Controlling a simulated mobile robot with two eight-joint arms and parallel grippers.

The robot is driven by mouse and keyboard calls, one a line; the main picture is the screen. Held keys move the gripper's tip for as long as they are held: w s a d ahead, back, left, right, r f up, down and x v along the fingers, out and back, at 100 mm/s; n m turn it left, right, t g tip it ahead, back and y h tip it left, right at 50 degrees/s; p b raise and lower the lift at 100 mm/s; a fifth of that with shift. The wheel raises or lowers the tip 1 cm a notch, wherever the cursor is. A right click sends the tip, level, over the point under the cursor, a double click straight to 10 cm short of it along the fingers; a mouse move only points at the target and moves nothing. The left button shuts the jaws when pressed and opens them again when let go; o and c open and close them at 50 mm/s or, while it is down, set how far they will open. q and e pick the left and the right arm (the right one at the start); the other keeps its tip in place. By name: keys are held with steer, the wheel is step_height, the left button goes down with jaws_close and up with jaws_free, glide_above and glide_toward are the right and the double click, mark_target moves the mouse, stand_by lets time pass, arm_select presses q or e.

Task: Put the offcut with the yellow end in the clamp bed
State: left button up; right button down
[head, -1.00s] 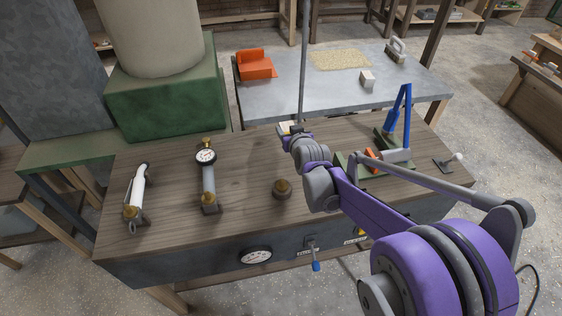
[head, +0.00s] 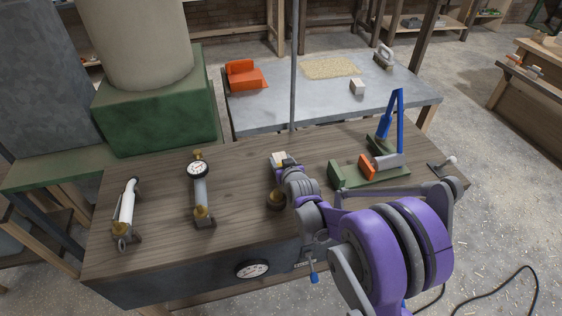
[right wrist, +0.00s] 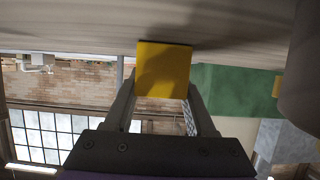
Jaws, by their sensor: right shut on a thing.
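My right gripper (head: 281,163) is over the wooden bench and shut on the offcut (head: 277,157), a small pale block. In the right wrist view, the offcut's square yellow end (right wrist: 163,70) shows between the two fingers of the gripper (right wrist: 160,98). In the head view the gripper hides part of the block, and I cannot tell whether it touches the bench top. The clamp has a long green bed (head: 345,182), an orange jaw (head: 366,167) and a raised blue lever (head: 398,115). It stands to the right of the gripper, apart from the offcut. My left gripper is not in view.
A brass fitting (head: 276,199) stands just in front of the gripper. A gauge on a cylinder (head: 199,190) and a white tool (head: 126,208) are at left on the bench (head: 150,240). A thin grey post (head: 294,75) rises behind. A small lever (head: 444,166) sits right of the clamp.

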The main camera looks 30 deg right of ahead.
steer(key=shift+f, duration=0.1)
steer(key=shift+c, duration=1.1)
jaws_free()
